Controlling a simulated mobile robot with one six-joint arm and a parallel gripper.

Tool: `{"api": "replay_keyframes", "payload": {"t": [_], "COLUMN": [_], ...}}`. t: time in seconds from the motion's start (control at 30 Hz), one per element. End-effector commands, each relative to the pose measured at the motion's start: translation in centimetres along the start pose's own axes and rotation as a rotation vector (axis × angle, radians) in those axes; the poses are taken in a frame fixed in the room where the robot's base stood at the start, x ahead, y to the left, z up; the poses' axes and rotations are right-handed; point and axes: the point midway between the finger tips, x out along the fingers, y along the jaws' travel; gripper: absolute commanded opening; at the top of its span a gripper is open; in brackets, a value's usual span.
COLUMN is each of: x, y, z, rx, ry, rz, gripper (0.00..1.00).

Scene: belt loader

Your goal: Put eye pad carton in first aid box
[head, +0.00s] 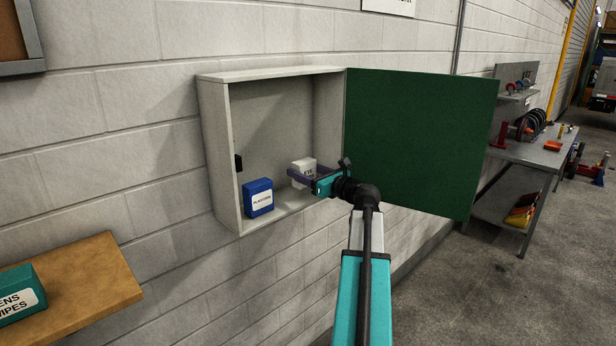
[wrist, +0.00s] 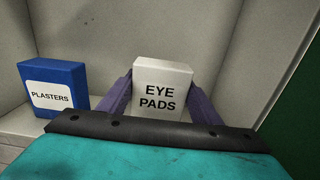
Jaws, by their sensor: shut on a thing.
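The first aid box (head: 215,150) is a white wall cabinet, its green door (head: 420,140) swung open to the right. The eye pad carton (head: 301,168) is a small white box inside the cabinet, on the right side. In the wrist view the carton (wrist: 162,88) reads "EYE PADS" and looks upright. My gripper (head: 303,180) reaches into the cabinet and is shut on the carton, with a purple finger on each side. In the wrist view my gripper (wrist: 160,100) hides the carton's lower part, so I cannot tell whether it touches the cabinet floor.
A blue plasters box (head: 258,198) stands on the cabinet floor at the left; it also shows in the wrist view (wrist: 52,88). A green lens wipes box (head: 20,296) sits on a wooden shelf (head: 95,280) at the lower left. A grey workbench (head: 540,155) stands far right.

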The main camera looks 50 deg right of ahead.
Motion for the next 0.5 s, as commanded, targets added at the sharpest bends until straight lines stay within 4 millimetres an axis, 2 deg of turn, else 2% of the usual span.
{"api": "replay_keyframes", "payload": {"t": [0.03, 0.2, 0.5], "x": [0.4, 1.2, 1.5], "y": [-0.8, -2.5, -3.3], "z": [0.1, -0.1, -0.4], "rx": [0.001, 0.001, -0.001], "ry": [0.000, 0.001, 0.000], "rz": [0.000, 0.000, -0.001], "gripper": [0.36, 0.36, 0.36]}}
